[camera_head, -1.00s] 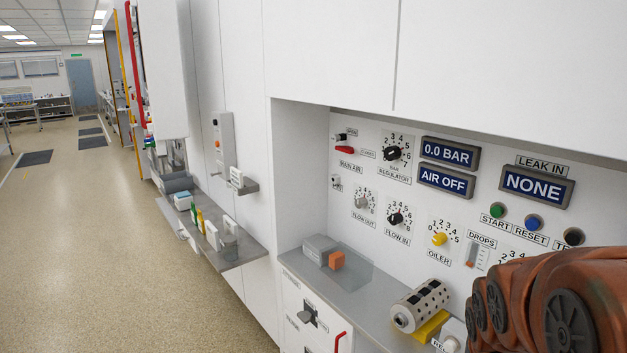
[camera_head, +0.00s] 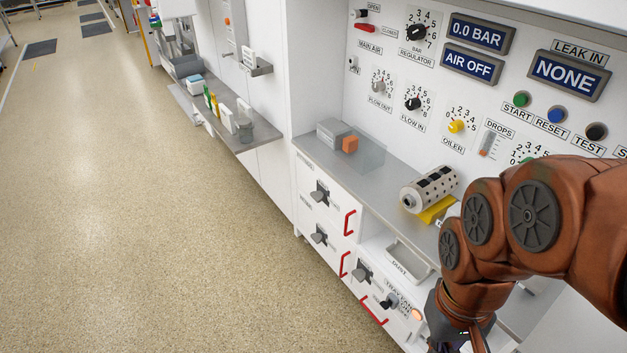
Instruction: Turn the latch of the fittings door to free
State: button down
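Below the counter, several white fronts carry grey turn latches. The upper latch (camera_head: 320,193) and the one below it (camera_head: 318,235) sit on the left front, each with a small label too blurred to read. A third latch (camera_head: 363,272) is lower, to the right. I cannot tell by reading which front is the fittings door. My arm comes in from the right, and my gripper (camera_head: 455,338) is at the bottom edge, right of the latches and apart from them. Its fingers are cut off or hidden, so its opening does not show.
Red handles (camera_head: 349,222) stick out from the fronts. A dark knob (camera_head: 390,300) sits by the tray fan label. The counter (camera_head: 372,170) holds a grey block with an orange piece and a perforated cylinder (camera_head: 430,188). A shelf (camera_head: 250,135) juts out at left; the floor is clear.

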aim_at(317, 196)
jog(key=z, duration=0.15)
jog(key=k, duration=0.4)
jog(key=u, duration=1.5)
jog(key=i, duration=2.05)
jog(key=z, duration=0.3)
